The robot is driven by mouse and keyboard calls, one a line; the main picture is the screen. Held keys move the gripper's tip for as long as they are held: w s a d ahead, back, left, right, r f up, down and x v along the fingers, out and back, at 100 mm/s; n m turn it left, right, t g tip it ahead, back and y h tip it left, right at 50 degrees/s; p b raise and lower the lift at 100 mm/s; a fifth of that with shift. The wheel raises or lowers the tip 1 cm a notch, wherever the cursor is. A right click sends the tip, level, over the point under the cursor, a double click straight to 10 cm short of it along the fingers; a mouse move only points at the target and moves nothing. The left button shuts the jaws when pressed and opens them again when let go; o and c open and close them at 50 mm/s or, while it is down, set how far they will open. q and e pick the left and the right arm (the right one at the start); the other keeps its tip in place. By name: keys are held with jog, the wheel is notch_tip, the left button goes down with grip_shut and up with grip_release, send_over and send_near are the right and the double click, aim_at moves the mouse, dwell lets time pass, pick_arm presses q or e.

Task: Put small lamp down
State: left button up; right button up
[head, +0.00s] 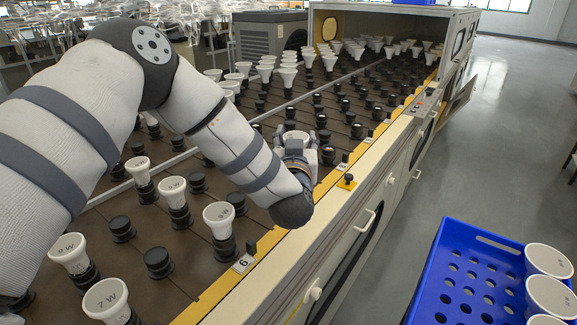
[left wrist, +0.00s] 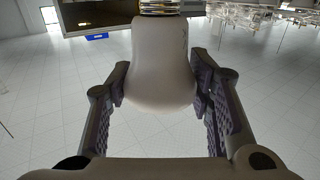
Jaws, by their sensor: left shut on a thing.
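The small lamp (left wrist: 162,65) is a white bulb with a shiny metal screw base. In the left wrist view it sits between both fingers of my left gripper (left wrist: 160,88), which is shut on it. In the head view my left gripper (head: 297,144) is over the front edge of the brown socket board (head: 207,262), with the white top of the lamp (head: 296,135) showing between its fingers. My wrist hides the lamp's lower part and whatever is beneath it. My right gripper is in neither view.
A blue crate (head: 428,290) with white lamps stands at the lower right. A yellow-backed black knob (head: 347,182) is on the front ledge.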

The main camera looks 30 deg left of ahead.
pick_arm(q)
jog(key=a+f, duration=0.1)
jog(key=f, duration=0.1)
jog(key=w+a+f+b, duration=0.1)
jog(key=f, duration=0.2)
jog(key=w+a+f, duration=0.1)
jog(key=f, duration=0.2)
jog(key=shift+a, duration=0.1)
jog(key=shift+r, duration=0.15)
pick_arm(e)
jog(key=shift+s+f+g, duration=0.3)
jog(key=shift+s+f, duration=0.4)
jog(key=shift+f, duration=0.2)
pick_arm(q)
jog(key=o, duration=1.5)
jog(key=p+v, duration=0.1)
jog(key=v, duration=1.1)
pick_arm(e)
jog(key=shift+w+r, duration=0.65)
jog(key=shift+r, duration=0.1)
